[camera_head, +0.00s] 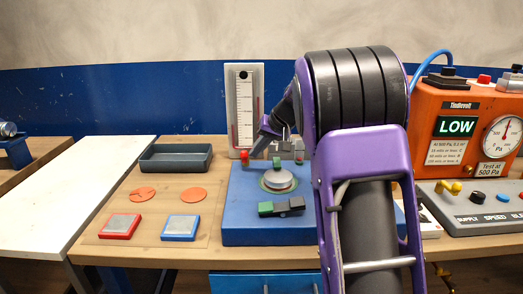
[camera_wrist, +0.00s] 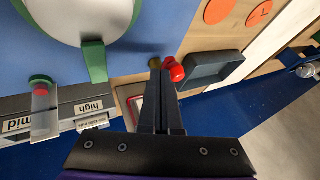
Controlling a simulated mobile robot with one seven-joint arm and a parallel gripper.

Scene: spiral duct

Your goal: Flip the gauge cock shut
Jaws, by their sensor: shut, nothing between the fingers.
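The gauge cock appears as a small red-handled brass fitting (camera_wrist: 172,69) in the wrist view. In the head view its red handle (camera_head: 244,155) shows at the back left of the blue base plate (camera_head: 240,230), in front of the upright gauge board (camera_head: 245,72). My gripper (camera_wrist: 159,73) is shut and empty, its fingertips right beside the brass part and red handle. I cannot tell whether they touch. In the head view my gripper (camera_head: 259,143) reaches down from the right towards the cock, partly hidden by my arm.
A round grey dial with a green tab (camera_wrist: 94,61) and a high/mid selector (camera_wrist: 80,110) lie near the gripper. A dark tray (camera_head: 176,158) stands left of the plate. An orange tester (camera_head: 440,110) stands right.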

